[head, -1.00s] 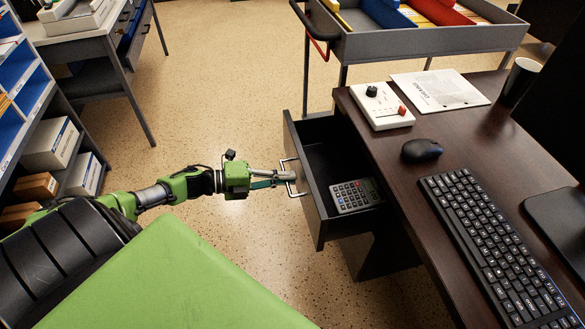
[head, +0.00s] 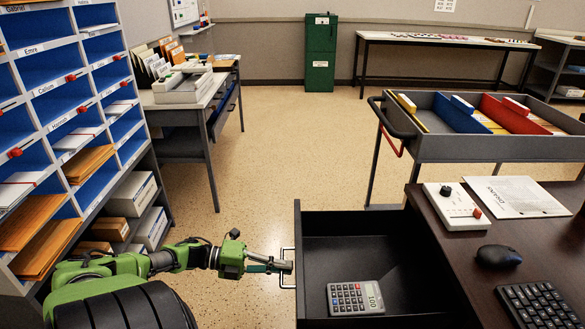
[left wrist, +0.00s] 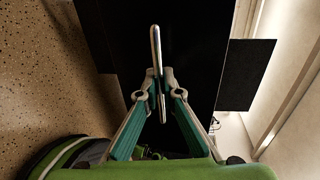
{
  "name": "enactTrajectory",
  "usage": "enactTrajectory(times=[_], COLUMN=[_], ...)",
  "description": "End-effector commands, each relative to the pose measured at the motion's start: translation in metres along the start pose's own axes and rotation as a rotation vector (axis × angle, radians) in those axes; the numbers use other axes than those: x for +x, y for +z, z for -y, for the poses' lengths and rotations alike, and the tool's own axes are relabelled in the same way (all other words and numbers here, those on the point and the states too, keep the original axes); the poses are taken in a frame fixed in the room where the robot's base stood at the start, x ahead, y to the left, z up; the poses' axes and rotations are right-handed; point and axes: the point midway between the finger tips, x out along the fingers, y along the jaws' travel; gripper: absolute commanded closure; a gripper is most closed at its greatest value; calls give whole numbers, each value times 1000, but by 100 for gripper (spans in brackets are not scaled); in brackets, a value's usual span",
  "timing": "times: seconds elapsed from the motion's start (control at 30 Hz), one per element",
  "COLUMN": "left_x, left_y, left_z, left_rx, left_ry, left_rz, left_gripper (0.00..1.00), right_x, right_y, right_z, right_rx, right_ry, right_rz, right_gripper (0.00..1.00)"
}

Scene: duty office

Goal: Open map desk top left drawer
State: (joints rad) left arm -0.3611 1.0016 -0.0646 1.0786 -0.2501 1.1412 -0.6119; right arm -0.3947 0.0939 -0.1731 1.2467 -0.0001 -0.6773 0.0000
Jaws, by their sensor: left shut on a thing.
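A dark drawer (head: 390,245) stands pulled out from the left side of the dark wood desk (head: 462,262). A grey calculator (head: 355,298) lies inside it. Its silver bar handle (head: 288,249) is on the drawer's left-facing front. My left gripper (head: 284,266) is shut on this handle, its arm reaching in from the left. In the left wrist view, the two fingers (left wrist: 152,92) close around the handle (left wrist: 156,45), with the dark drawer front behind. My right gripper is not in view.
On the desk are a white control box (head: 453,206), a paper (head: 515,196), a mouse (head: 498,256) and a keyboard (head: 540,303). A grey trolley (head: 480,148) stands behind. A mail shelf (head: 75,110) is at left. Open floor (head: 290,150) lies beyond the drawer.

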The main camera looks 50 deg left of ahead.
Motion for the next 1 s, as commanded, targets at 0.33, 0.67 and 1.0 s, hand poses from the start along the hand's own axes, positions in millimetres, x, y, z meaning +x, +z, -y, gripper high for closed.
enactTrajectory(times=[0.33,0.67,1.0], left_x=[-2,-2,-34], left_y=[0,0,0], left_z=[-1,0,-2], left_rx=[1,0,-2], left_ry=[0,0,4], left_rz=[-2,-1,1], left_gripper=[100,87,87], right_x=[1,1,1], right_y=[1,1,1], right_z=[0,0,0], right_rx=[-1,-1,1], right_ry=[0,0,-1], right_rz=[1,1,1], right_gripper=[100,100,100])
